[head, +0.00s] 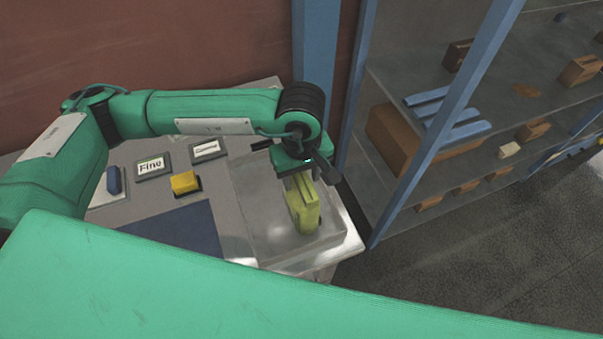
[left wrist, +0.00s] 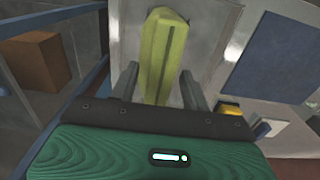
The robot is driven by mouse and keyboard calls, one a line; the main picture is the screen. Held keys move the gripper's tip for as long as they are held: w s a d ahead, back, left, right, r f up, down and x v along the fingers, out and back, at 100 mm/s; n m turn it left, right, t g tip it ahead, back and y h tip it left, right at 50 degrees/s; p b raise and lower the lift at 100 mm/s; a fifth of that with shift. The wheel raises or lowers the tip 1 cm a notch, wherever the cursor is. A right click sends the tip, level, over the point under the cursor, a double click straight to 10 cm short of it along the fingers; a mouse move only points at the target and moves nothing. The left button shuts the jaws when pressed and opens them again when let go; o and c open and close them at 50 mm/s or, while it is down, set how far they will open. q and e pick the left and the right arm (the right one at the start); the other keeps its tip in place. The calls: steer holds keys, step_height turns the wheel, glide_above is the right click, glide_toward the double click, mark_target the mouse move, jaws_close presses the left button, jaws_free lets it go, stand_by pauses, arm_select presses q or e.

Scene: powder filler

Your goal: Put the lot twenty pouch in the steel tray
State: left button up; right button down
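A yellow-green pouch (head: 304,204) stands upright, slightly tilted, inside the grey steel tray (head: 263,238) at the table's right end. My left gripper (head: 300,172) is right above it, pointing down. In the left wrist view the pouch (left wrist: 163,55) lies between the two fingers of my left gripper (left wrist: 158,85), with visible gaps at its sides, so the fingers look open around it. The tray floor (left wrist: 205,40) shows beside it. No lot marking is readable on the pouch. My right gripper is not in view.
A dark blue mat (head: 180,228) lies left of the tray. A yellow block (head: 185,182), a blue block (head: 114,180) and small signs, one reading "Fine" (head: 152,166), sit behind it. A blue-framed shelf (head: 425,150) with several boxes stands close on the right.

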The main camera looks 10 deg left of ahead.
arm_select(q)
steer(key=shift+r+p, duration=0.2)
steer(key=shift+p, duration=0.1)
step_height(320, 180, up, 12)
steer(key=b, duration=0.5)
steer(key=shift+f, duration=0.1)
